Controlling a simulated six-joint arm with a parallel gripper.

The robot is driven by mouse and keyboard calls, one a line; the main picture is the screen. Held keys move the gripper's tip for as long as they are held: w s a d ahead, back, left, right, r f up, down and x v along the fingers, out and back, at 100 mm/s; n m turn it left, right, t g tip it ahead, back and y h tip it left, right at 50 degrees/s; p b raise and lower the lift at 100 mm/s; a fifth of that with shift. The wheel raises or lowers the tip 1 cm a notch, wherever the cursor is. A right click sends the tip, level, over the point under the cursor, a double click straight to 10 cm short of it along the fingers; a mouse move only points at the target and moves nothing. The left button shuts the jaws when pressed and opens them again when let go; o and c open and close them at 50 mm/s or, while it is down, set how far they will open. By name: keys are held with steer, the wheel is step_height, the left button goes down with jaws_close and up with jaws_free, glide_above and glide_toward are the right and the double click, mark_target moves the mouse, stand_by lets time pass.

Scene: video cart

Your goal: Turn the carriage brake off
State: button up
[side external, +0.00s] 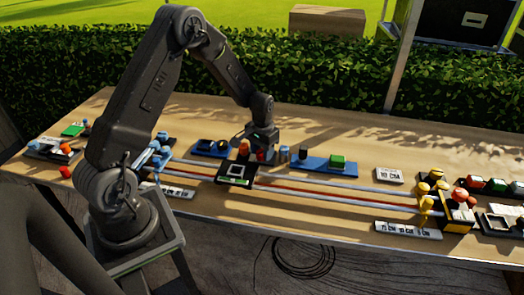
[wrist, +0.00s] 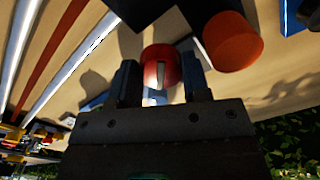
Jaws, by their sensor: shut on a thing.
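The black carriage (side external: 236,174) sits on the rails left of the table's middle, with a pale-framed dark panel on its front. A round red knob with a pale line across its face stands between my gripper's two fingers in the wrist view (wrist: 151,72). It also shows at the carriage in the side view (side external: 260,156). My gripper (wrist: 160,84) is shut on this red knob, reaching down behind the carriage in the side view (side external: 262,143). An orange-red cylinder (wrist: 232,42) stands close beside the knob. The knob's base is partly hidden.
Silver rails and a red strip (side external: 320,194) run along the table (side external: 330,225). Blue plates with small parts (side external: 318,163) lie behind the rails. A yellow block with round knobs (side external: 457,213) stands at the right rail end. Blue parts (side external: 155,158) stand at the left.

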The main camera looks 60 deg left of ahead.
steer(key=n, duration=0.3)
steer(key=shift+n, duration=2.3)
steer(key=o, duration=0.9)
step_height(320, 180, up, 8)
steer(key=shift+f, duration=0.1)
